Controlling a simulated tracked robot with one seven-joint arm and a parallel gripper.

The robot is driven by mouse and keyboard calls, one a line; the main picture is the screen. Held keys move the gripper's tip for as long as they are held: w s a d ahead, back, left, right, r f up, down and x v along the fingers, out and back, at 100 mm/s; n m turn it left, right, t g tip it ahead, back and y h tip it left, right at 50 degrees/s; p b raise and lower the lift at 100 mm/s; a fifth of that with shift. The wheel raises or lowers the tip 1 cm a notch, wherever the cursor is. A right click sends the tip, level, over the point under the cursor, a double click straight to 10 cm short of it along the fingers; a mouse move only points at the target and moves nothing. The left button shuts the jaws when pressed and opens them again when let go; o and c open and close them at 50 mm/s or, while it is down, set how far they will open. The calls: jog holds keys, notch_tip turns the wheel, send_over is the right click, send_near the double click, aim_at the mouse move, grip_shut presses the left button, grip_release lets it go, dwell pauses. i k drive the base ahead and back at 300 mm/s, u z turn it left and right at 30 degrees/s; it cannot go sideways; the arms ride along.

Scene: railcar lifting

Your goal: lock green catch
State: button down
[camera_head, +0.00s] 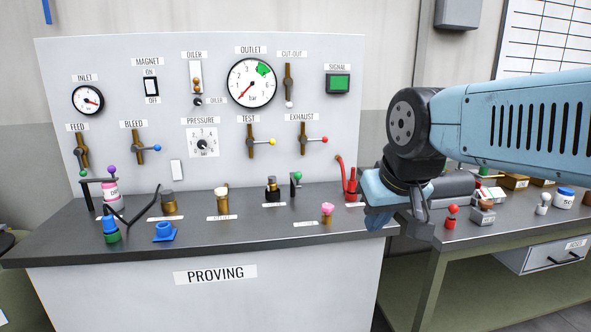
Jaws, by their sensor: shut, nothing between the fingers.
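A green-topped catch (296,177) on a dark upright post stands on the grey bench top at the foot of the panel, right of centre. Another green knob (83,173) hangs below the feed lever at the panel's left. A purple knob (112,169) is on a black bar near it. I cannot tell from the picture which of these is locked. My gripper (379,221) is at the bench's right end, right of the post and apart from it. It is shut and empty, its fingers partly hidden by my wrist.
A red upright fitting (350,184) stands close left of my wrist. A pink knob (327,209) and a black-and-brass fitting (272,188) are near the post. A blue fitting (164,231) sits at the left front. The side table (490,236) holds small parts. The bench's front middle is clear.

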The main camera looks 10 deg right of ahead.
aim_at(296, 177)
jog(key=i, duration=0.85)
jog(key=z, duration=0.05)
